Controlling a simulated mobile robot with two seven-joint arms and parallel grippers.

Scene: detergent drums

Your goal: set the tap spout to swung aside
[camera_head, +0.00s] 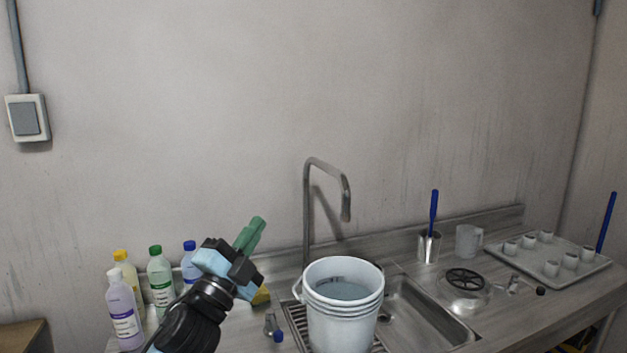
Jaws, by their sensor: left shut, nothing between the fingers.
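The tap (307,215) is a grey metal pipe that rises behind the sink and bends over at the top. Its spout (346,200) reaches toward the right and front and ends in the picture above the white bucket (345,325). My left gripper (254,232) has green fingers, shut with nothing between them. It is to the left of the tap, apart from it, with the fingertips pointing up and right. The tap's foot is hidden behind the bucket. My right gripper is not in view.
The bucket holds liquid and stands on a drain grate (294,318) left of the sink basin (420,315). Several bottles (160,275) stand at the left. A metal cup (428,248), a jug (468,241) and a tray (597,266) of small cups are at the right.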

